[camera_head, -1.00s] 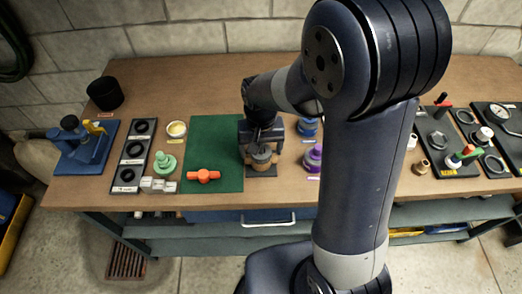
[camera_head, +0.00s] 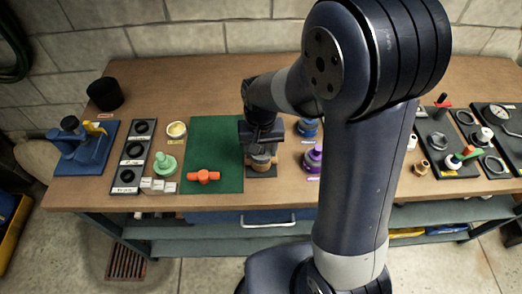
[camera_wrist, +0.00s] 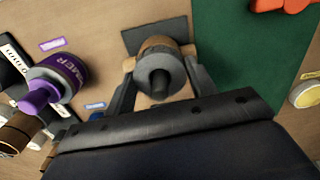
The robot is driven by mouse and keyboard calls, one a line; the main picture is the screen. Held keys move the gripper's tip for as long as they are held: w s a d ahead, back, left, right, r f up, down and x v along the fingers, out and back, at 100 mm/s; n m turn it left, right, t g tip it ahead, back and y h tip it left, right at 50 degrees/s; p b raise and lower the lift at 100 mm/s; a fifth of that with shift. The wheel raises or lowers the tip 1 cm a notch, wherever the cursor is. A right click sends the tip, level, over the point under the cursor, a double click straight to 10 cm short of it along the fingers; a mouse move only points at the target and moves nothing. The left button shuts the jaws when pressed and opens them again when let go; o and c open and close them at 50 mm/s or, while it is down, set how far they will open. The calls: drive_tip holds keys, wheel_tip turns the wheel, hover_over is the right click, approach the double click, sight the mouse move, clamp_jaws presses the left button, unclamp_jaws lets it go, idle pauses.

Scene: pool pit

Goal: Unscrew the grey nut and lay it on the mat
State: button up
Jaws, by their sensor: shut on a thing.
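The grey nut (camera_wrist: 160,72) shows in the wrist view as a round grey piece around a darker stud, on top of a brown, copper-toned fitting (camera_head: 261,163) on a dark base plate (camera_wrist: 143,36). My gripper (camera_wrist: 160,88) points down over it, with one finger on each side, shut on the nut. In the head view my gripper (camera_head: 262,150) hides the nut's top. The green mat (camera_head: 213,132) lies directly left of the fitting in the head view. It also shows at the right of the wrist view (camera_wrist: 240,50).
An orange handled part (camera_head: 203,176) lies on the mat's front; the back of the mat is bare. Purple (camera_head: 312,158) and blue (camera_head: 308,127) containers stand just right of my gripper. A green stacked part (camera_head: 165,164) and a yellow-rimmed dish (camera_head: 177,130) stand left of the mat.

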wheel_tip(320, 180, up, 10)
wheel_tip(320, 180, up, 7)
drive_tip(key=p, duration=0.5)
drive_tip(key=shift+p, duration=0.35)
idle(0.5)
